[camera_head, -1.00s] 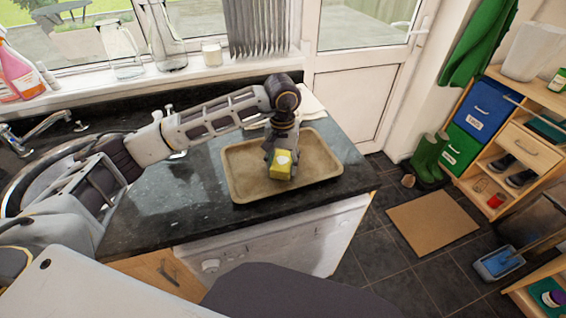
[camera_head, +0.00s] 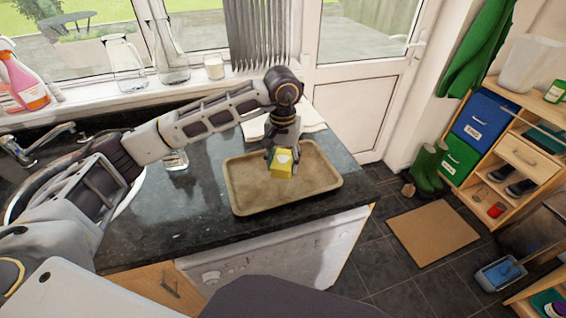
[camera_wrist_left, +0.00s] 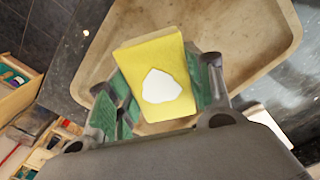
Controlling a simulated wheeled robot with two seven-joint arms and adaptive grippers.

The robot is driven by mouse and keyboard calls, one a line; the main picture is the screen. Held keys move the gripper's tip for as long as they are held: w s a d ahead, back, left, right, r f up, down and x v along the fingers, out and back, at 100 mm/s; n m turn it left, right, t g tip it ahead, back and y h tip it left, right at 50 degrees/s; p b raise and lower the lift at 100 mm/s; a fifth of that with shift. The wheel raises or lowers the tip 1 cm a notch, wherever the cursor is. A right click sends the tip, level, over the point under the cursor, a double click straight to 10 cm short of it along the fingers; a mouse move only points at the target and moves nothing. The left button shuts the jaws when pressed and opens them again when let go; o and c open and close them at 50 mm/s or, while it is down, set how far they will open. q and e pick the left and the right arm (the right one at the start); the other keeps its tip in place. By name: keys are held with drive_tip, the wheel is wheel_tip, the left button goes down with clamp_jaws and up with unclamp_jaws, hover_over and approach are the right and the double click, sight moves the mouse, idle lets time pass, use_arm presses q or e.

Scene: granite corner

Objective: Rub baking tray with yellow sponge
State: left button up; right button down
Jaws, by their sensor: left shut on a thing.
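The baking tray (camera_head: 248,200) is shallow, beige and stained, and lies on the dark granite worktop. My left gripper (camera_head: 281,158) is shut on the yellow sponge (camera_head: 281,169), over the middle to back of the tray. In the left wrist view the sponge (camera_wrist_left: 135,62) sits between the green-padded fingers of the gripper (camera_wrist_left: 160,95), with a white patch on its face. The tray (camera_wrist_left: 262,40) shows behind it. I cannot tell whether the sponge touches the tray. My right gripper is not in view.
A white cloth (camera_head: 305,117) lies behind the tray. A glass (camera_head: 174,160) stands on the worktop (camera_head: 190,215) left of the tray, near the sink. Glass vessels and a spray bottle (camera_head: 22,82) stand on the windowsill. The worktop's front edge is close to the tray.

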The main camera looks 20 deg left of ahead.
use_arm(q)
drive_tip(key=shift+r, duration=0.1)
drive_tip(key=shift+r+p, duration=0.6)
drive_tip(key=shift+r, duration=0.8)
